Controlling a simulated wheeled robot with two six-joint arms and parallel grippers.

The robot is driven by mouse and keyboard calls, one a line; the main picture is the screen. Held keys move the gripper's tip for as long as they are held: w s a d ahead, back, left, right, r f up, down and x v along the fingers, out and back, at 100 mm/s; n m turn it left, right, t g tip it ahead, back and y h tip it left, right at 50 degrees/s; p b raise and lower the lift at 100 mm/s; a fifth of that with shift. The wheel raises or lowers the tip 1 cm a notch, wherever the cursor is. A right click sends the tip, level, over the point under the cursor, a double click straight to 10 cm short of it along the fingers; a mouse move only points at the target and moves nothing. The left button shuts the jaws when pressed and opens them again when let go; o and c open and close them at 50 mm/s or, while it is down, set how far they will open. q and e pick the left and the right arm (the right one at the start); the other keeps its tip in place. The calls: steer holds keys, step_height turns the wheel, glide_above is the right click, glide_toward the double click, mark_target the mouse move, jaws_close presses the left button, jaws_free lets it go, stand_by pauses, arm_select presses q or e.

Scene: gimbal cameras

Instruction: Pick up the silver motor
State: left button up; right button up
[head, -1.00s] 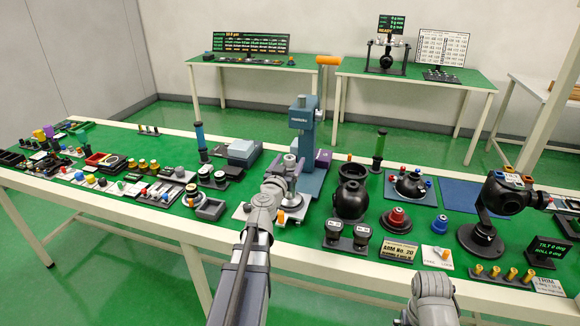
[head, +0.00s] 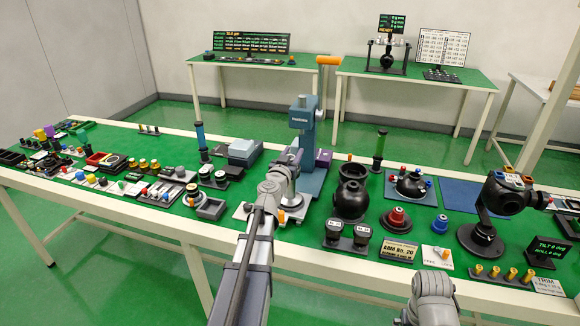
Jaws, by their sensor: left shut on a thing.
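My left arm comes in from the bottom centre, and its gripper (head: 288,172) is at the foot of the blue press (head: 311,140). It is shut on a small silver-grey piece, which looks like the silver motor. My wrist and fingers hide most of that piece, so I cannot tell whether it is clear of the round base below. My right arm shows only as a grey link at the bottom right; its gripper is out of view.
A black gimbal camera (head: 500,197) is at the right. Small parts crowd the left of the table.

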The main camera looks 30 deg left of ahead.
arm_select(q)
jaws_close()
steer(key=shift+r, duration=0.15)
step_height(320, 180, up, 10)
steer(key=p, duration=1)
